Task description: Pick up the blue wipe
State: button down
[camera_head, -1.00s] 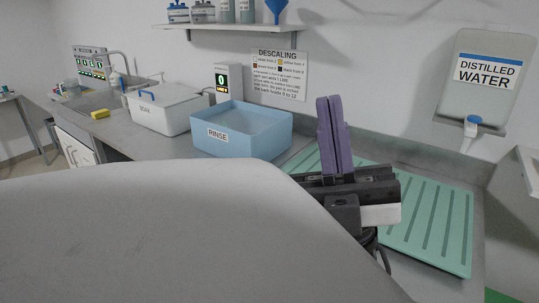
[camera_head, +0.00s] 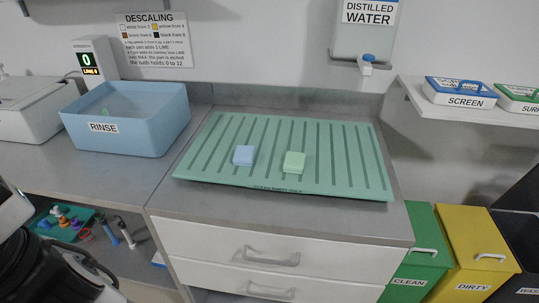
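The blue wipe (camera_head: 244,155) is a small light-blue block lying on the green ribbed drain mat (camera_head: 330,133), left of its middle and towards its front edge. A similar pale-green block (camera_head: 294,162) lies a little to its right, apart from it. Nothing touches or covers the blue wipe. My gripper's fingers are out of the picture; only dark and white parts of my arm show at the lower left edge, away from the mat.
The blue RINSE basin (camera_head: 127,122) stands left of the mat. White drawers (camera_head: 275,250) are below the counter. CLEAN (camera_head: 420,250) and DIRTY (camera_head: 475,245) bins stand at the right, under a shelf with SCREEN box (camera_head: 460,95). The space above the mat is clear.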

aim_at(244, 156)
jog(key=u, duration=0.15)
jog(key=j+z, duration=0.95)
jog(key=j, duration=0.3)
jog(key=k+j+z, duration=0.15)
jog(key=j, duration=0.3)
jog(key=k+j, duration=0.1)
jog(key=j, duration=0.4)
jog(key=k+j, duration=0.1)
jog(key=j, duration=0.45)
jog(key=i+j, duration=0.1)
jog(key=j, duration=0.4)
jog(key=i, duration=0.8)
